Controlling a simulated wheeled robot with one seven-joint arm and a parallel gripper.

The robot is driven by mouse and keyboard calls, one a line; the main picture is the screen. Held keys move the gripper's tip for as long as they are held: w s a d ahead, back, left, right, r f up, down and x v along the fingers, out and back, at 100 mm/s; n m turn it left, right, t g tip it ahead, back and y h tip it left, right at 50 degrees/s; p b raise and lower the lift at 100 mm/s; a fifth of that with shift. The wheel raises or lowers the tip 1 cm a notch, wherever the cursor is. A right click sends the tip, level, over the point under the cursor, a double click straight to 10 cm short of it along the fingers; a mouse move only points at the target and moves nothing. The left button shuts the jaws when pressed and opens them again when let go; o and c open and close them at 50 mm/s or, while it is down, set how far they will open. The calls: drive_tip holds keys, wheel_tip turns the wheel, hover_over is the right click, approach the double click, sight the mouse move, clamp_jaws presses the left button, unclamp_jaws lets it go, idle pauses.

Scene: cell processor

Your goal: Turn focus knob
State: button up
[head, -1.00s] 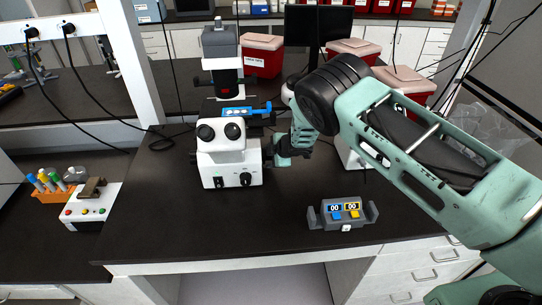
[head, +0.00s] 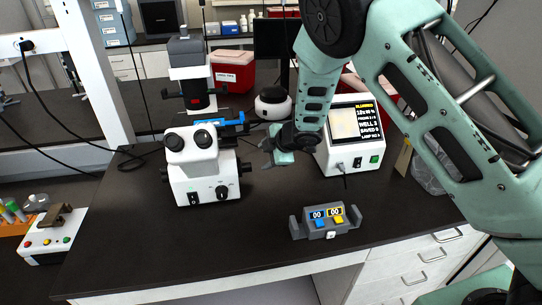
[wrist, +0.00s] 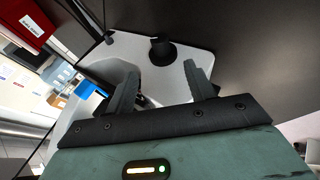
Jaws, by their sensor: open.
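The white microscope (head: 203,170) stands on the black bench, with two dark eyepieces and a blue stage piece on it. A black focus knob (head: 245,167) sticks out of its right side. My gripper (head: 268,152) is open and empty, just right of that side and near the knob's height. In the wrist view, a black knob (wrist: 162,50) on the white body shows beyond my open gripper (wrist: 161,70), roughly between the fingertips. No contact shows. A dark part lower between the fingers is partly hidden by the left finger.
A white device with a lit screen (head: 357,133) stands right of my gripper. A grey timer-like box (head: 325,222) lies near the bench's front edge. A white box with coloured buttons (head: 50,237) is at far left. The bench front left of the grey box is clear.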

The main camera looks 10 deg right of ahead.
drive_tip(key=shift+v, duration=1.5)
drive_tip(key=shift+w+b, duration=0.1)
drive_tip(key=shift+b, duration=0.25)
idle(0.7)
